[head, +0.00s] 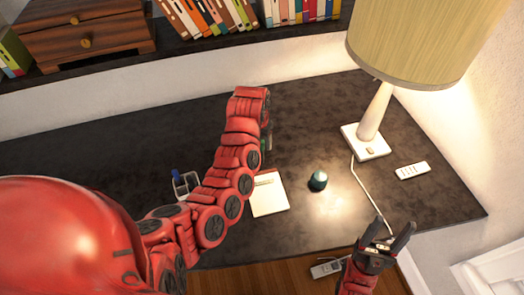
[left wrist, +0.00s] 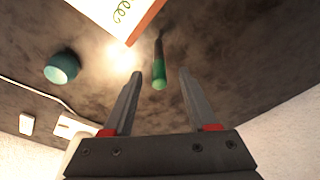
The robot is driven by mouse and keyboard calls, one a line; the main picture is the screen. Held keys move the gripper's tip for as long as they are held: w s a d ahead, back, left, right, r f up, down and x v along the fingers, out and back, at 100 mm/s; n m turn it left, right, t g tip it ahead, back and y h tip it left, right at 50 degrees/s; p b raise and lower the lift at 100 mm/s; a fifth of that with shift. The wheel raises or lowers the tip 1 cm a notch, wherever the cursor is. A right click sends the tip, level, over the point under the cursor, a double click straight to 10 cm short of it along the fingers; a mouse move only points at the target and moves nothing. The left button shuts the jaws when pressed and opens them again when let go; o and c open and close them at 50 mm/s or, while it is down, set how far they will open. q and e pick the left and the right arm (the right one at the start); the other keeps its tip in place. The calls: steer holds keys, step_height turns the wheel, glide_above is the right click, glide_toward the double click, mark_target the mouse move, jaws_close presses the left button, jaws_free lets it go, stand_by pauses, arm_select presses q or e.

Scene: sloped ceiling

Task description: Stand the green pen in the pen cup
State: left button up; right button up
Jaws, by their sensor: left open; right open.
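The green pen (left wrist: 159,68) lies on the dark desk in the left wrist view, its green end toward my left gripper (left wrist: 160,76). That gripper is open, with the pen's green end showing between its fingertips; I cannot tell how far above the pen they are. In the head view my left arm reaches over the desk and mostly hides this gripper (head: 267,138) and the pen. The pen cup (head: 185,186) stands left of my left arm, with a blue pen in it, partly hidden by the arm. My right gripper (head: 394,228) is open and empty near the desk's front right.
A notepad (head: 268,198) lies right of my left arm, beside a dark teal round object (head: 318,180). A lamp (head: 365,144) with a trailing cord and a white remote (head: 412,170) are at the right. The desk's back left is clear.

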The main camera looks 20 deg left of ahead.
mark_target(263, 146)
arm_select(q)
steer(key=shift+w+d+f+p, duration=0.1)
steer(key=shift+w+f+p, duration=0.1)
steer(key=shift+f+p, duration=0.3)
steer(key=shift+w+f+p, duration=0.15)
steer(key=shift+f+p, duration=0.05)
steer(key=shift+f, duration=1.3)
steer(key=shift+c, duration=0.2)
jaws_close()
